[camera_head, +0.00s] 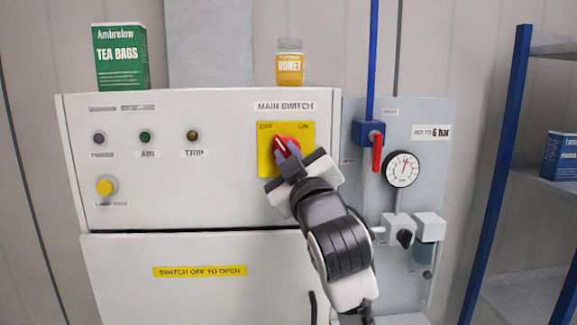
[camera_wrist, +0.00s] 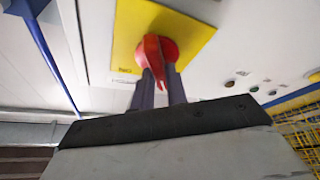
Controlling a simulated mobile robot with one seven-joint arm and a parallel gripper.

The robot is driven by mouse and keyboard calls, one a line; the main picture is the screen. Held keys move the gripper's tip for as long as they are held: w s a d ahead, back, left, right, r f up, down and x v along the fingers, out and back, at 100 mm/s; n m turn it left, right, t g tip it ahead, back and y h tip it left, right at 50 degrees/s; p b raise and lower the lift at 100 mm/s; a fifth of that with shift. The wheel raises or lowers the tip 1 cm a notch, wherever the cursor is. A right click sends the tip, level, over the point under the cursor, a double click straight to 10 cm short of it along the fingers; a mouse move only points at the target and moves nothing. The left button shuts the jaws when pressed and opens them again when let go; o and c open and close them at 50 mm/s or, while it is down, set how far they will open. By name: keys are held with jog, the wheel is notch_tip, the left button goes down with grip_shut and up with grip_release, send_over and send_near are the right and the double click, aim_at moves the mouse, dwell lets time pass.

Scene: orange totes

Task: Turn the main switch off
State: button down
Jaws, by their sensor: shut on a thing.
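The main switch (camera_head: 291,142) is a red rotary knob on a yellow plate (camera_head: 307,130) under a "MAIN SWITCH" label. OFF is printed at the plate's upper left, ON at its upper right. The knob's visible handle leans up and left, toward the OFF side; its lower part is hidden by my fingers. My gripper (camera_head: 287,151) is shut on the handle from the lower right. In the wrist view the red knob (camera_wrist: 158,47) shows with its handle between the two grey fingers of my gripper (camera_wrist: 161,88).
The cabinet's lower door has a "SWITCH OFF TO OPEN" label (camera_head: 200,271). A red valve lever (camera_head: 377,152) and a gauge (camera_head: 402,168) are close on the right. A honey jar (camera_head: 289,65) and tea box (camera_head: 120,57) stand on top. A blue-framed shelf (camera_head: 495,180) is far right.

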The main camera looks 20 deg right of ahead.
jog(key=n+y+b, duration=0.1)
jog(key=n, duration=0.2)
jog(key=n+g+y, duration=0.1)
jog(key=n, duration=0.3)
jog(key=shift+g+y+b, duration=0.3)
jog(key=shift+b, duration=0.1)
jog(key=n+g, duration=0.1)
jog(key=n, duration=0.4)
jog(key=shift+g+y, duration=0.3)
jog(key=shift+g, duration=0.1)
jog(key=shift+n, duration=0.3)
jog(key=c, duration=1.4)
grip_release()
jog(key=s+d+b, duration=0.1)
jog(key=s+b, duration=0.3)
jog(key=s, duration=0.9)
jog(key=shift+s+d, duration=0.25)
jog(key=shift+s, duration=0.15)
